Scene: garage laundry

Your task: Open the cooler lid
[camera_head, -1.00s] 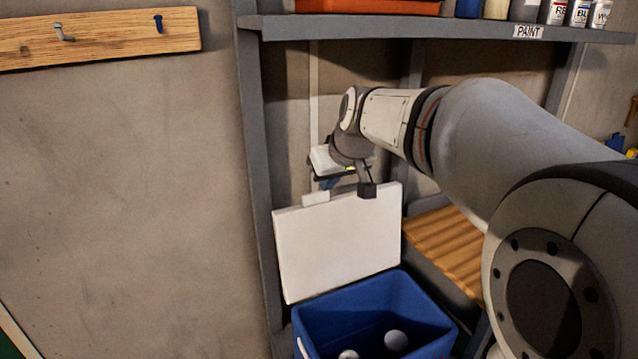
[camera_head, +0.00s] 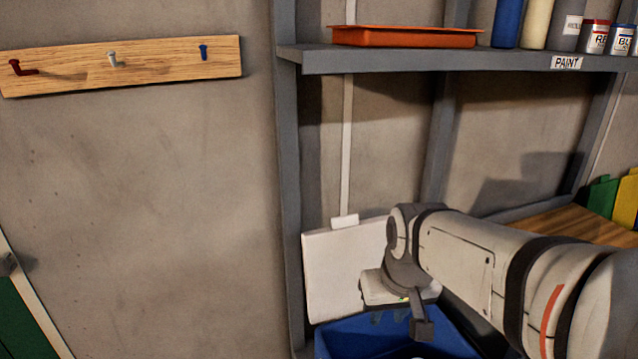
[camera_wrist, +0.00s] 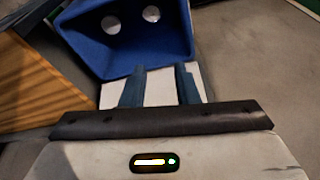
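The blue cooler (camera_head: 345,343) stands at the bottom of the head view, partly cut off and partly hidden by my arm. Its white lid (camera_head: 330,270) stands upright at the back, swung open, with a small white tab (camera_head: 344,221) on its top edge. My gripper (camera_head: 390,316) is in front of the lid's right part, above the cooler. In the wrist view, my gripper (camera_wrist: 160,70) has its two blue fingers apart, with nothing visibly held. The open cooler (camera_wrist: 125,62) with pale balls inside and a strip of the white lid (camera_wrist: 158,90) lie beyond the fingers.
A grey shelf (camera_head: 430,60) with an orange tray (camera_head: 405,37) and paint cans runs above. A wooden surface (camera_head: 575,222) lies to the right. A hook board (camera_head: 150,65) is on the left wall. The space before that wall looks clear.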

